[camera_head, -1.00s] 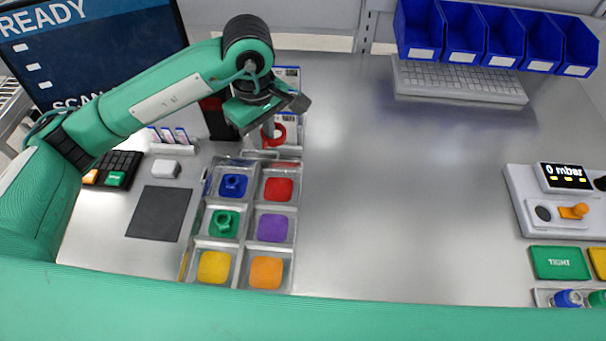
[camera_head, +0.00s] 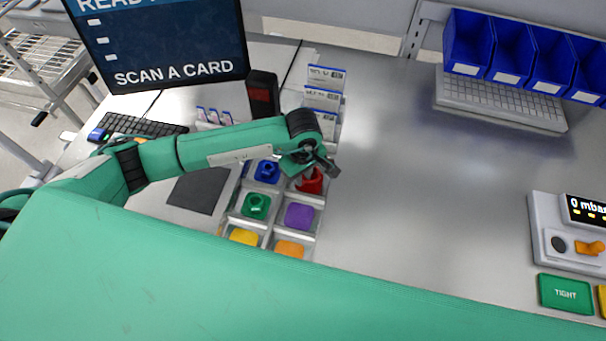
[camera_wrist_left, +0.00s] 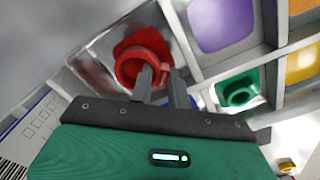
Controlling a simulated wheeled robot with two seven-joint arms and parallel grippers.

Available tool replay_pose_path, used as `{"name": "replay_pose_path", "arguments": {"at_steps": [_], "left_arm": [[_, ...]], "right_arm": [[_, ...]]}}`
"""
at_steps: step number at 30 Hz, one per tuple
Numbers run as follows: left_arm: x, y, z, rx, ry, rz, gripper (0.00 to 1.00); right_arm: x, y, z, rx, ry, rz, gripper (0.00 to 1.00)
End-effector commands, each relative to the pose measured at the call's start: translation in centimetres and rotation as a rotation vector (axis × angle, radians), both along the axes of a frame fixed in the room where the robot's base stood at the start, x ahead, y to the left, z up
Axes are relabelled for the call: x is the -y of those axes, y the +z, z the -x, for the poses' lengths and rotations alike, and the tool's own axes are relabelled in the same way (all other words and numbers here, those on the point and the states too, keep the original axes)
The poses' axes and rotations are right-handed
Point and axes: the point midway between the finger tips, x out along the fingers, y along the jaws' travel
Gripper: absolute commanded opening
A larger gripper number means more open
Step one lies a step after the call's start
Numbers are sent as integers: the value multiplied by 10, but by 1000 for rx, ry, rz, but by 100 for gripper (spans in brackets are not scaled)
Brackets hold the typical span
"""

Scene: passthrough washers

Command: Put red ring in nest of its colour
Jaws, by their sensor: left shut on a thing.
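The red ring (camera_wrist_left: 128,68) is in my left gripper (camera_wrist_left: 160,77), which is shut on its wall, one finger inside the ring. In the head view the left gripper (camera_head: 319,171) is over the red compartment of the nest tray, and the red ring (camera_head: 312,181) shows below it. In the wrist view the red nest pad (camera_wrist_left: 148,37) shows just behind the ring. I cannot tell whether the ring touches the pad. My right gripper is not in view.
The tray also has a blue ring (camera_head: 266,171), a green ring (camera_head: 256,205), a purple pad (camera_head: 299,216), a yellow pad (camera_head: 244,237) and an orange pad (camera_head: 289,248). Card holders (camera_head: 323,98) stand behind it. The table to the right (camera_head: 420,190) is clear.

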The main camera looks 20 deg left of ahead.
Motion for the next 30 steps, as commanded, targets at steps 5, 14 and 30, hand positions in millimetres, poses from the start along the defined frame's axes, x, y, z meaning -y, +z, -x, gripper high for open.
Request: {"name": "replay_pose_path", "arguments": {"at_steps": [5, 14, 30], "left_arm": [[1, -16, 0, -1, 0, 1, 0], [0, -20, 0, 1, 0, 1, 0], [0, -19, 0, 1, 0, 1, 40]], "right_arm": [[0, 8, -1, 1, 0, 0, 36], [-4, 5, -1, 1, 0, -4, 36], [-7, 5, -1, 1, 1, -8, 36]]}}
